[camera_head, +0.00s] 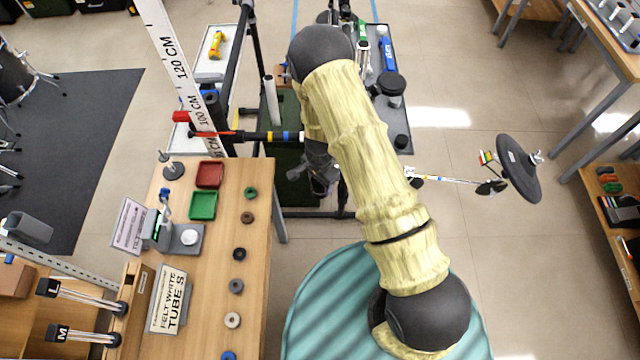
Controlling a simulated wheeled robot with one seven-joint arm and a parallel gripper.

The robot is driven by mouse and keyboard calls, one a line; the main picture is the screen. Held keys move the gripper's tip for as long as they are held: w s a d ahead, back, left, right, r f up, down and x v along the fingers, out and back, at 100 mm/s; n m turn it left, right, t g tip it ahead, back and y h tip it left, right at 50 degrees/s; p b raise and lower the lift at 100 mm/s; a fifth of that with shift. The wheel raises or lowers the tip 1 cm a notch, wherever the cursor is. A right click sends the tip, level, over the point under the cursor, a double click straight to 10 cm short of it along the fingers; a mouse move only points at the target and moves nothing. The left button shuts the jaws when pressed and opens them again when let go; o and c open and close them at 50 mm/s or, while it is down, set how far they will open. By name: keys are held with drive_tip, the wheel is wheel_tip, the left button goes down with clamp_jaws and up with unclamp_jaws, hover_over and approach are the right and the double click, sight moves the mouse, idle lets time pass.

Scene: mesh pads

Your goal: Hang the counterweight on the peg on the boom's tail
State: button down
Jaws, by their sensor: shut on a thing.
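My gripper (321,184) hangs below the far end of my arm, at the middle of the head view. It is small and partly covered by my arm. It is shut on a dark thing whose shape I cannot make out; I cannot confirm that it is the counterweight. A boom-like rod with coloured bands (262,136) reaches left from behind my arm to a thin red part. Another thin banded rod (445,180) shows right of my arm and ends near a small dark disc (491,187). I cannot make out the peg, nor which end is the tail.
A wooden table (215,270) at left holds a red tray (209,174), a green tray (203,205) and several small rings. A tall measuring board (180,70) stands behind it. A round dark pad (518,168) stands at right. Floor between pad and table is partly clear.

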drive_tip(key=shift+w, duration=0.35)
drive_tip(key=shift+w+f, duration=0.35)
drive_tip(key=shift+w, duration=0.1)
drive_tip(key=shift+w+d+f+b, duration=0.1)
drive_tip(key=shift+f+b, duration=0.1)
drive_tip(key=shift+b, duration=0.2)
drive_tip(key=c, duration=0.6)
unclamp_jaws()
drive_tip(key=shift+w, duration=0.1)
drive_tip(key=shift+d+f, duration=0.1)
wheel_tip(320, 180, up, 18)
drive_tip(key=b, duration=0.3)
drive_tip(key=shift+f, duration=0.2)
